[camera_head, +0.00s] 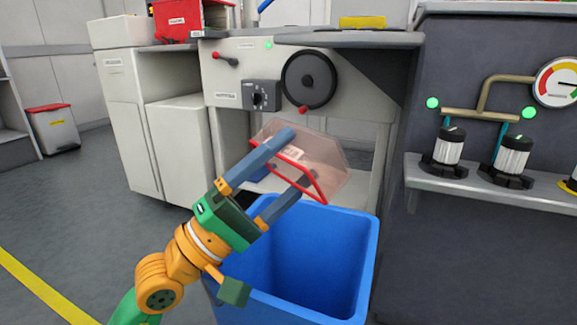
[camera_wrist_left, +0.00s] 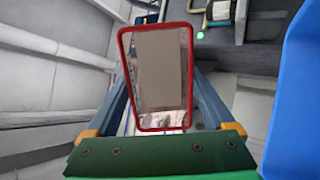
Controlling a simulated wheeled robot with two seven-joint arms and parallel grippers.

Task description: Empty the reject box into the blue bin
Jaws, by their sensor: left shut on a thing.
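The reject box (camera_head: 328,160) is a clear, pinkish see-through box with a red rim. My left gripper (camera_head: 302,158) is shut on it, with one blue-grey finger on each side. The box is tipped over, its open red-rimmed end facing back toward the gripper, above the far edge of the blue bin (camera_head: 345,250). In the left wrist view the box (camera_wrist_left: 160,75) lies between the fingers, rim toward the camera. Small pale and dark shapes show in it, too unclear to name. The visible inside of the bin looks bare; its bottom is hidden. My right gripper is not in view.
A pale machine bench (camera_head: 235,60) with a black handwheel (camera_head: 307,80) stands behind the bin. A dark cabinet with a shelf (camera_head: 500,185) of knobbed canisters is at right. A red-lidded bin (camera_head: 53,130) stands far left. The floor at left is clear.

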